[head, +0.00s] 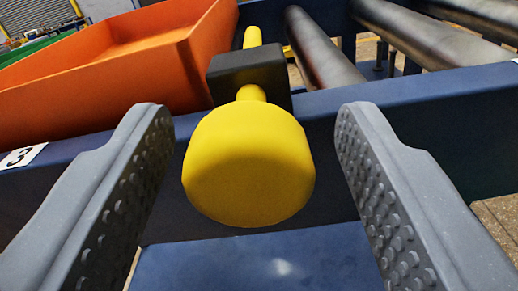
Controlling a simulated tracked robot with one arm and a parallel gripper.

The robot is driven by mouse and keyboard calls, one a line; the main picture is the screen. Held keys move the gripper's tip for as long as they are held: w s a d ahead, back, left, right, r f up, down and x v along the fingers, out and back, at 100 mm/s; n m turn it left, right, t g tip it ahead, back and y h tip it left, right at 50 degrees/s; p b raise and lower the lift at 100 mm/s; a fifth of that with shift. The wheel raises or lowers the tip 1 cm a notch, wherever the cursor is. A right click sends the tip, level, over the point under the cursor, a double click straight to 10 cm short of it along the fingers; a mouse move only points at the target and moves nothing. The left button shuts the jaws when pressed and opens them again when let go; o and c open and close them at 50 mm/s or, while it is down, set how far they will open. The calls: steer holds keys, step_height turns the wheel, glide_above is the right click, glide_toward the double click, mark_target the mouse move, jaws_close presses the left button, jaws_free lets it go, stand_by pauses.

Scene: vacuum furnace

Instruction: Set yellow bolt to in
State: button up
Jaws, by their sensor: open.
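The yellow bolt (249,166) is in the middle of the head view. Its large round knob faces me, and its thin rod runs back through a dark block (249,73) on a blue frame. The rod's yellow far end shows beyond the block. My gripper (250,150) is open, with one grey studded finger on each side of the knob. Gaps show between the knob and both fingers, so it seems untouched. How far the knob lies in depth between the fingers is hard to tell.
An orange bin (110,65) stands behind at the left, with a green one (35,48) beyond it. Metal rollers (322,50) lie at the back right. The blue frame beam (400,105) crosses behind the fingers. A white label with a 3 (20,157) is at the left.

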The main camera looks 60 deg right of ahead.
steer(key=v, duration=1.3)
steer(key=shift+p, duration=0.3)
